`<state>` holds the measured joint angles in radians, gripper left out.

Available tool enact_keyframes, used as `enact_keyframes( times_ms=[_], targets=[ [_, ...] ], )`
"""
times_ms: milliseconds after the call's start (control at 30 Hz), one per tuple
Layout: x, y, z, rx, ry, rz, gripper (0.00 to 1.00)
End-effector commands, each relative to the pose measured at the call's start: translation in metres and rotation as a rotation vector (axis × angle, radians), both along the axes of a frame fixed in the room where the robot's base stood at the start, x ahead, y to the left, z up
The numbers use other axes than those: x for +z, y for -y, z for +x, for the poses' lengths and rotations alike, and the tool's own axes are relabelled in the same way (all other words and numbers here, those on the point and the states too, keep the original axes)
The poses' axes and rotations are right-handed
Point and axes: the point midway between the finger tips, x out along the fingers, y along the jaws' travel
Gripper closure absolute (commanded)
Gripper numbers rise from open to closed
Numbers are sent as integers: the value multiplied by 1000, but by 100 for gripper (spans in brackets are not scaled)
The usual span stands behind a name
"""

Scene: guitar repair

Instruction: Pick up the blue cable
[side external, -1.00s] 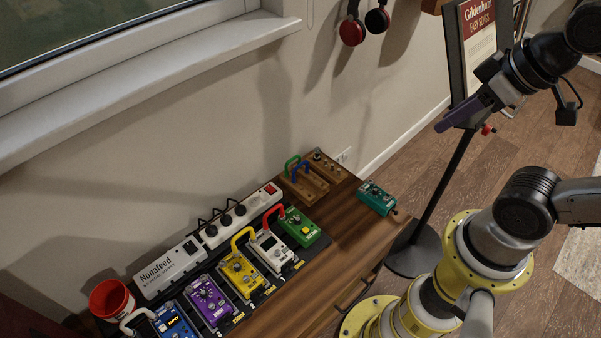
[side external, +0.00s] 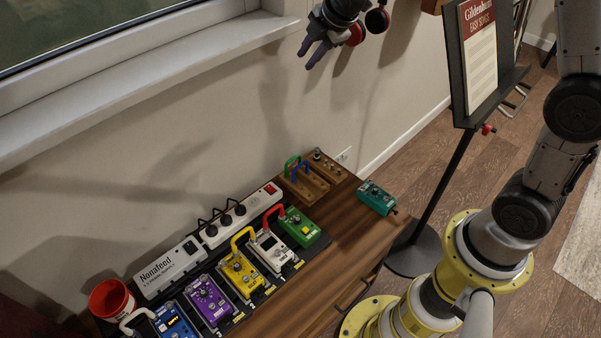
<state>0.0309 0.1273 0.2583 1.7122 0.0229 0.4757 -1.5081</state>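The blue cable (side external: 300,166) is a short arched patch cable. It stands in a wooden holder (side external: 313,190) at the back of the wooden cabinet top, close beside a green cable (side external: 290,163). My gripper (side external: 309,57) is high above the cabinet, in front of the wall at the upper middle of the side external view. Its two purple fingers point down and left, spread apart with nothing between them. The gripper is well above the blue cable and apart from it.
A pedalboard with several pedals, including a green pedal (side external: 301,228), fills the cabinet's left part. A red cable (side external: 273,213) and yellow cable (side external: 242,236) are plugged there. A teal pedal (side external: 376,197) sits at right. A music stand (side external: 456,150) stands beyond. Headphones hang behind my gripper.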

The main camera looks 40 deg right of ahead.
Motion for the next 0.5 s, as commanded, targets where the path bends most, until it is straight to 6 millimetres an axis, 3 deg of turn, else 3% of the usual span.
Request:
enact_keyframes(
  times_ms=[33,100,233,400,500],
  targets=[
    [-28,2,15,28,-33,-19,72],
    [-64,5,32,68,-71,-41,72],
    [-137,9,51,112,-153,-61,72],
    [-224,13,47,109,-273,-47,72],
    [-257,14,36,107,-331,-41,72]
  ],
)
